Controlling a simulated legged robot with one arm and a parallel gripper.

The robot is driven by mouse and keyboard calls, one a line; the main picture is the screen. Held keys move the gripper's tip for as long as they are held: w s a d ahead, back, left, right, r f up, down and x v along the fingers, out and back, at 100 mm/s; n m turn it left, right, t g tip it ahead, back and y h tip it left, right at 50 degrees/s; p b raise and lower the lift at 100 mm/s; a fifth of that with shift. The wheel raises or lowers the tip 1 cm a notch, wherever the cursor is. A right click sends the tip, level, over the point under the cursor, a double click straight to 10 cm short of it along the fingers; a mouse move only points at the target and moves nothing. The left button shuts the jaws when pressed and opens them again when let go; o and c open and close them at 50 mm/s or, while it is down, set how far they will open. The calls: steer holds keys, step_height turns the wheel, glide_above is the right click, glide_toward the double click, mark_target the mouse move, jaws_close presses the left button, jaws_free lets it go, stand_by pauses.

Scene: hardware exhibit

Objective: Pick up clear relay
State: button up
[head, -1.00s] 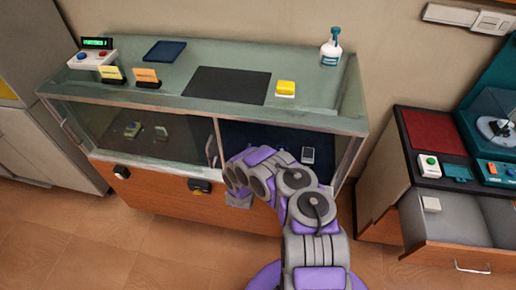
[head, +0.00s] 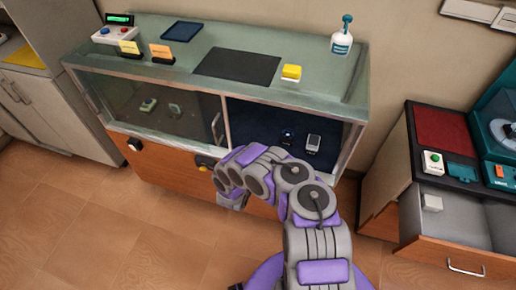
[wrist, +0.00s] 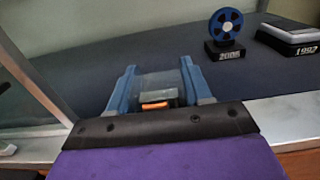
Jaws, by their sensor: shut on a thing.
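The clear relay (wrist: 158,82) is a small see-through block with an orange and dark part inside. In the wrist view it sits between the blue fingers of my gripper (wrist: 158,76), which is shut on it. Behind it are the dark floor and metal front edge of the display case. In the head view my gripper (head: 232,196) is in front of the case's lower front; its fingers and the relay cannot be made out there.
A blue reel on a base marked 2005 (wrist: 225,30) and an exhibit marked 1997 (wrist: 290,38) stand in the case's open right half. Sliding glass (head: 155,110) covers the left half. An open drawer (head: 450,240) juts out at right. Floor at left is clear.

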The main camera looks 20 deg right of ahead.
steer(key=shift+s+a, duration=0.3)
steer(key=o, duration=1.2)
steer(key=p+v, duration=0.4)
steer(key=v, duration=1.3)
steer(key=shift+a, duration=0.2)
